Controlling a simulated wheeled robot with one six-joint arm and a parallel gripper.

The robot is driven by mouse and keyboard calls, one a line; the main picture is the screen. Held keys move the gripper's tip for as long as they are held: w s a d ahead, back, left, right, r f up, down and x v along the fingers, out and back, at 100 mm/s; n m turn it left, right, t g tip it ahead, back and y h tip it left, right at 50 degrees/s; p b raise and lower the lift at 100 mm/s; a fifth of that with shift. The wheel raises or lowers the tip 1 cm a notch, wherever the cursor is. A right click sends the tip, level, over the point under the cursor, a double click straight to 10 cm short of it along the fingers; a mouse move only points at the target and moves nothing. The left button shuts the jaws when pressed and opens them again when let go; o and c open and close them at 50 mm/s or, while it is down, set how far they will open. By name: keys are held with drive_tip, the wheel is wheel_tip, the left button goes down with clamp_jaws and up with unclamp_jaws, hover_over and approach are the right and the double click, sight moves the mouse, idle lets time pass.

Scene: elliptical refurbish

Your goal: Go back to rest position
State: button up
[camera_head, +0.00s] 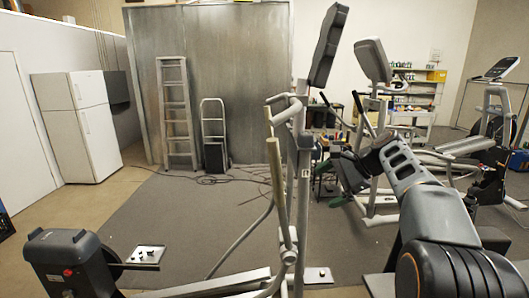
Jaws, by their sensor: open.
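My arm reaches in from the lower right, and my gripper (343,180) is at its far end, dark and small in this view. The gripper stands open with nothing seen between its fingers. It is just right of the upright post of an elliptical machine (304,190). I cannot tell whether the two touch. The elliptical has a tilted dark console (328,45) on top, tan-gripped handlebars (275,170) and a dark drive housing (68,262) at the lower left.
More exercise machines (374,62) stand behind my arm and at the right. A ladder (177,110), a hand truck (213,130) and a white refrigerator (82,125) stand at the back left. Cables lie on the grey floor. Open floor (150,215) lies left of the elliptical.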

drive_tip(key=s+a+f+n+h+b, duration=0.1)
drive_tip(key=s+f+n+h, duration=0.3)
drive_tip(key=s+f, duration=0.6)
drive_tip(key=s+a+f+n+t+h+b, duration=0.1)
drive_tip(key=s+f+n+h+b, duration=0.2)
drive_tip(key=s+f+n, duration=0.6)
drive_tip(key=s+h, duration=0.1)
drive_tip(key=s, duration=0.5)
drive_tip(key=shift+a+f+h, duration=0.15)
drive_tip(key=shift+f+h, duration=0.25)
drive_tip(key=shift+c, duration=0.5)
